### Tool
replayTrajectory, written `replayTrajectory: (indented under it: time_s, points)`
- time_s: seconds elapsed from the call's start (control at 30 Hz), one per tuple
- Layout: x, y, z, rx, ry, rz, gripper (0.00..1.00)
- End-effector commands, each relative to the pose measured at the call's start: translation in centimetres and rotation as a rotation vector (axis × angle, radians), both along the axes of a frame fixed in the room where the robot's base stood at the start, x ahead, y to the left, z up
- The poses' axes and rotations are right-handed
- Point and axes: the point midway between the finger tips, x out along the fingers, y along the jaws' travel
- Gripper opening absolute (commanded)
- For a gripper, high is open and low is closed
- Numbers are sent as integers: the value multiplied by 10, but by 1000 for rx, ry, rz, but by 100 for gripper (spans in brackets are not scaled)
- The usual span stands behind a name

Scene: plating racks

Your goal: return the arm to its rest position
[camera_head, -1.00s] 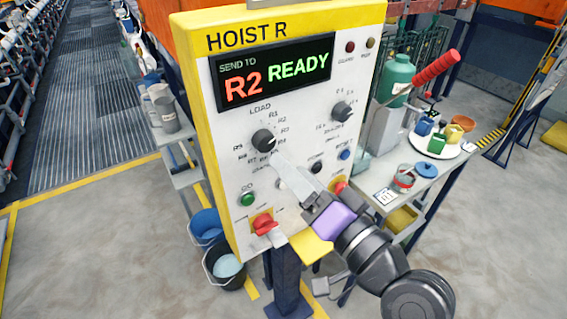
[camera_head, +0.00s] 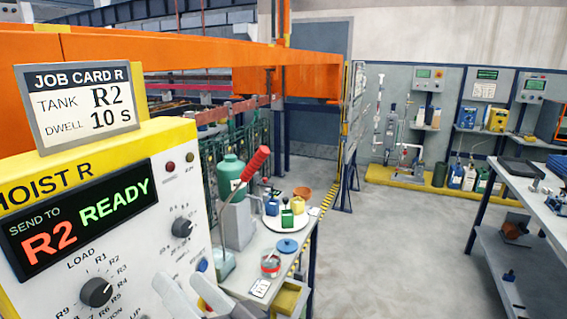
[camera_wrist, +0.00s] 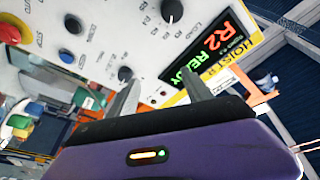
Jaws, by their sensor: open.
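My gripper (camera_head: 192,300) is at the bottom edge of the head view, in front of the lower part of the hoist panel (camera_head: 140,225). In the wrist view my gripper (camera_wrist: 160,92) shows two grey fingers standing apart with nothing between them. Behind them is the panel face, tilted in that view, with its LOAD knob (camera_wrist: 172,10) and display (camera_wrist: 215,45). The display reads "SEND TO R2 READY". The gripper appears apart from the knobs. Most of my arm is outside the head view.
A side table (camera_head: 290,245) right of the panel holds a green bottle (camera_head: 230,172), a red-handled lever (camera_head: 256,162) and a plate of small coloured items (camera_head: 285,222). A job card (camera_head: 80,105) reads tank R2, dwell 10 s. A workbench (camera_head: 530,190) stands right; open floor (camera_head: 400,250) lies between.

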Motion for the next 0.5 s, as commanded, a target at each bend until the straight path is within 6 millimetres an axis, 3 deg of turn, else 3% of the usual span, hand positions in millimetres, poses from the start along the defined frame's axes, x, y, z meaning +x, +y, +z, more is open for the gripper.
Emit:
replayTrajectory:
  time_s: [0.27,0.5]
  points:
    - [-6,-94,-53,-61,-68,-327,58]
    - [-50,-186,-103,-201,-120,-589,58]
